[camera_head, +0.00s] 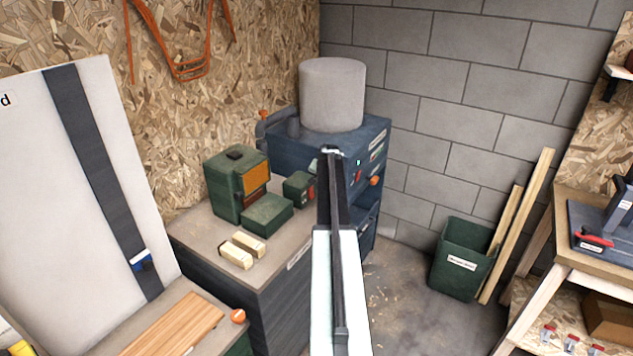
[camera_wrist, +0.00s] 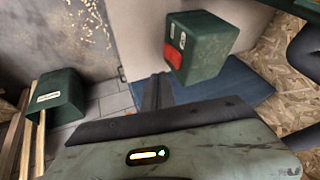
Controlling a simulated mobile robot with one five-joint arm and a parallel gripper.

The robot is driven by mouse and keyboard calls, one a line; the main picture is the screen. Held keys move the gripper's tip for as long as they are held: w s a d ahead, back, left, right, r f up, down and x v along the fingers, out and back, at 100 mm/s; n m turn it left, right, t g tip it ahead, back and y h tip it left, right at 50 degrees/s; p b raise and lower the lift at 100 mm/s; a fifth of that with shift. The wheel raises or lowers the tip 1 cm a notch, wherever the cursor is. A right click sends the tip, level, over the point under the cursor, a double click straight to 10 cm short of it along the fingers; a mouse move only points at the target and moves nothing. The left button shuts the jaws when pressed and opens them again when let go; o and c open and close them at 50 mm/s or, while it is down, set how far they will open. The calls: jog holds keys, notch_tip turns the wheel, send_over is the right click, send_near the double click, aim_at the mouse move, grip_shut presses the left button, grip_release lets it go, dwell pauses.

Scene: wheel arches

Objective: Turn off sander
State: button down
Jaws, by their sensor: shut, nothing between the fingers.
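The sander is a green machine with an orange belt face (camera_head: 255,177), standing on a grey-topped bench beside the wall. A small green switch box (camera_head: 298,187) with a red part on its front stands to its right. In the wrist view this box (camera_wrist: 208,45) shows large, with a red switch (camera_wrist: 173,54) and two pale marks on its near face. My gripper (camera_head: 331,151) is shut and empty. In the head view its tip is right of and above the switch box, in front of the blue machine. In the wrist view the fingers (camera_wrist: 158,90) are below the box, apparently apart from it.
A blue machine (camera_head: 283,151) with a grey drum (camera_head: 332,95) stands behind. A green lidded box (camera_head: 267,213) and pale blocks (camera_head: 243,249) lie on the bench.

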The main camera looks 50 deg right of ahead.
jog(key=p+v, duration=0.3)
jog(key=v, duration=0.3)
jog(key=shift+r+p, duration=0.25)
jog(key=shift+p, duration=0.15)
jog(key=shift+w, duration=0.15)
jog(key=shift+a, duration=0.15)
jog(key=w+a+f+n+g+y+b, duration=0.1)
jog(key=w+a+n, duration=0.1)
jog(key=a, duration=1)
jog(key=w+a+f+n+y, duration=0.1)
jog(key=w+a+f+n, duration=0.15)
jog(key=a, duration=0.85)
jog(key=w+a+n+g+y+b, duration=0.1)
jog(key=w+a+n, duration=0.1)
jog(key=a, duration=1)
jog(key=s+a+f+n+g, duration=0.1)
jog(key=s+a, duration=0.3)
jog(key=a, duration=0.7)
jog(key=s+a+n+g, duration=0.1)
jog(key=s+a+n, duration=0.3)
jog(key=a, duration=0.7)
jog(key=s+a+f+n+g+y, duration=0.1)
jog(key=s+a+n, duration=0.2)
jog(key=a, duration=0.8)
jog(key=shift+s+f+b, duration=0.35)
jog(key=shift+s+f, duration=0.05)
jog(key=shift+s, duration=0.1)
